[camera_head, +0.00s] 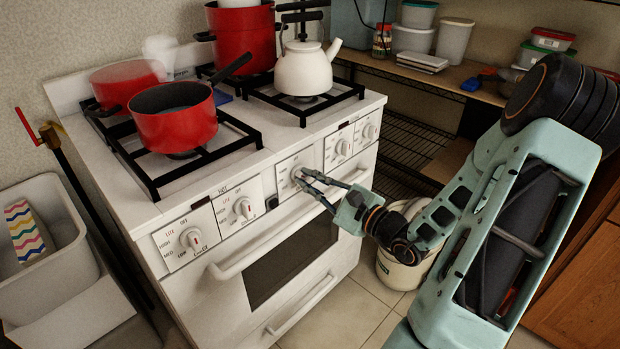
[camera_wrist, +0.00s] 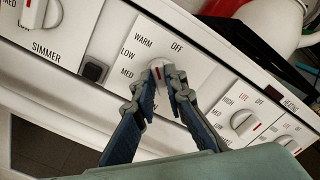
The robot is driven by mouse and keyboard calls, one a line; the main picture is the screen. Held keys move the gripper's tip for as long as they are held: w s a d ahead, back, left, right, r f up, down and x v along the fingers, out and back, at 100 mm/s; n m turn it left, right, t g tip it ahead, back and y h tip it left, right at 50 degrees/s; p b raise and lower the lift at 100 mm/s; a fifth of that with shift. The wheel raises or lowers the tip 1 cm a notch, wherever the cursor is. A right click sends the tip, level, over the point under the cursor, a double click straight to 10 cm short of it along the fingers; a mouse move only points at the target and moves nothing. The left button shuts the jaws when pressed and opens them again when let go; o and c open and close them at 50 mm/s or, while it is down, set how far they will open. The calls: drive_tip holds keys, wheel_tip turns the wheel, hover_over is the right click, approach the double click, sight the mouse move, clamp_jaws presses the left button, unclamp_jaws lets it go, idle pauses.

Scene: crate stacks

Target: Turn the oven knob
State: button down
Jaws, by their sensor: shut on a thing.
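The oven knob (camera_head: 297,174) is the white middle knob on the stove's front panel. In the wrist view, the fingertips (camera_wrist: 163,76) are shut on the knob, one on each side. They hide part of its sides. The white stove (camera_head: 240,215) carries the panel.
Other burner knobs (camera_head: 243,208) (camera_head: 343,147) flank the oven knob. The oven door handle (camera_head: 290,238) runs below it. A red saucepan (camera_head: 175,118), red pots and a white kettle (camera_head: 305,70) stand on the burners. A white bucket (camera_head: 398,272) stands on the floor below my arm.

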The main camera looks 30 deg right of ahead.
drive_tip(key=m+p, duration=0.4)
drive_tip(key=p, duration=0.1)
drive_tip(key=shift+r+m, duration=0.25)
drive_tip(key=shift+m, duration=0.15)
drive_tip(key=shift+d+f+m+p, duration=0.15)
drive_tip(key=shift+m+p, duration=1.6)
drive_tip(key=shift+m, duration=0.45)
drive_tip(key=c, duration=2)
unclamp_jaws()
drive_tip(key=shift+o, duration=0.2)
drive_tip(key=v, duration=1.2)
